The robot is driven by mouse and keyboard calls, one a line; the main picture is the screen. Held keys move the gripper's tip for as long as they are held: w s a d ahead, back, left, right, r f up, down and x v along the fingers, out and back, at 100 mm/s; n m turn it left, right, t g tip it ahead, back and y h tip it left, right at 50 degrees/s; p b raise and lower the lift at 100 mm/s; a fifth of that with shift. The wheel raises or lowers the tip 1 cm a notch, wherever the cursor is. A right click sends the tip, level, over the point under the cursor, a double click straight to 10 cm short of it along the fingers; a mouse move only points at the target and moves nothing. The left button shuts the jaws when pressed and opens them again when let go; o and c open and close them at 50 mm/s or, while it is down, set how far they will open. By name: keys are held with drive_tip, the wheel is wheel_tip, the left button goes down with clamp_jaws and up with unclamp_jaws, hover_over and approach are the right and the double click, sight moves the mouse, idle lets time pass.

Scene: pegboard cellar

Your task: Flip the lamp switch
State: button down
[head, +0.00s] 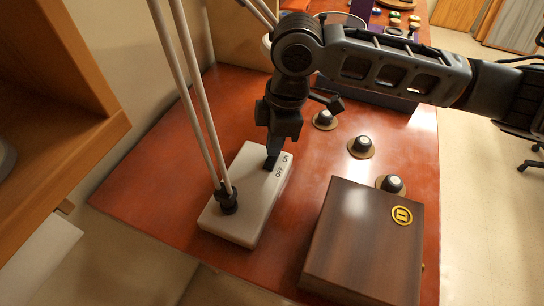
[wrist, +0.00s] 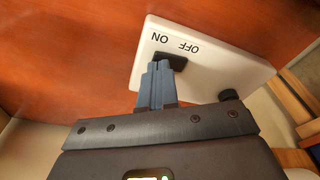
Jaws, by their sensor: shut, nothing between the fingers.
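The lamp's white base (head: 240,215) lies on the red-brown tabletop, with ON and OFF printed beside its black switch (head: 270,163). Two thin pale rods rise from a black joint on the base. My gripper (head: 272,155) points down over the switch end of the base, its fingertips at or very near the switch. In the wrist view my gripper (wrist: 158,72) is shut and empty, its tips overlapping the near edge of the black switch (wrist: 171,61). The white base (wrist: 215,70) shows behind it. I cannot tell whether the tips touch the switch or which way it is set.
A dark wooden box (head: 365,240) with a gold emblem stands right of the base. Several black knobs on round plates, one of them here (head: 361,146), line the table's right side. A wooden shelf (head: 60,130) is at the left. Tabletop left of the base is clear.

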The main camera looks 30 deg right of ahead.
drive_tip(key=shift+f, duration=0.4)
drive_tip(key=shift+r, duration=3.5)
drive_tip(key=shift+s, duration=0.1)
